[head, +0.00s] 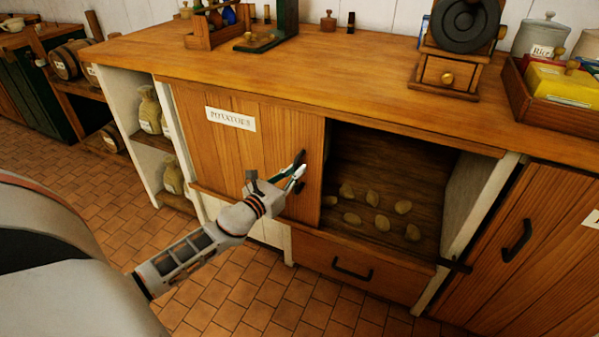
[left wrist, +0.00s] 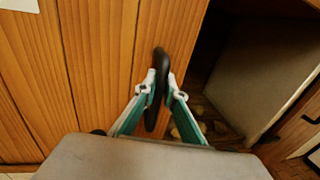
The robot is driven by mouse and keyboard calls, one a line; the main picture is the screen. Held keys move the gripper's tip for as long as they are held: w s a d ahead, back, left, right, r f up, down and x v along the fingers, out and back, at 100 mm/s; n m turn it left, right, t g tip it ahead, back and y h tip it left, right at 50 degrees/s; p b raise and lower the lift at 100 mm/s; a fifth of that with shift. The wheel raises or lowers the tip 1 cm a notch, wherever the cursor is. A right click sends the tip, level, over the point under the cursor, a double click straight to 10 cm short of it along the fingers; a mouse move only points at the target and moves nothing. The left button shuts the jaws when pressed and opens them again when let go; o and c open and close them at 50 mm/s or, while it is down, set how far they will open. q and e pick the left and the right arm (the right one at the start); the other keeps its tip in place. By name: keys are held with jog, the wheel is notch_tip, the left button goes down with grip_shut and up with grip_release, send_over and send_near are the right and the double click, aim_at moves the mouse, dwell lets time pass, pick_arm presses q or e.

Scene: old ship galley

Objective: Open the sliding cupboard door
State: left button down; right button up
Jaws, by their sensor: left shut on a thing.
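The sliding cupboard door (head: 222,150) is a wooden panel with a "POTATOES" label (head: 231,119). It covers the left part of the cupboard, and the right part is an open gap showing several potatoes (head: 378,199) inside. My left gripper (head: 297,177) is at the door's right edge, shut on the dark door handle (head: 299,158). In the left wrist view the fingers (left wrist: 164,92) close on both sides of the black handle (left wrist: 159,63), with the door (left wrist: 110,60) behind and the dark opening to the right. My right gripper is not in view.
A drawer (head: 350,268) with a black handle lies under the opening. Another cupboard door (head: 530,245) stands to the right. The wooden counter (head: 330,75) above carries a coffee grinder (head: 460,60) and a tray (head: 545,108). Sacks (head: 150,110) stand on open shelves at left.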

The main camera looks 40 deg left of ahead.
pick_arm(q)
jog(key=shift+f, duration=0.15)
jog(key=c, duration=2.1)
grip_release()
jog(key=s+d, duration=0.1)
jog(key=s, duration=1.1)
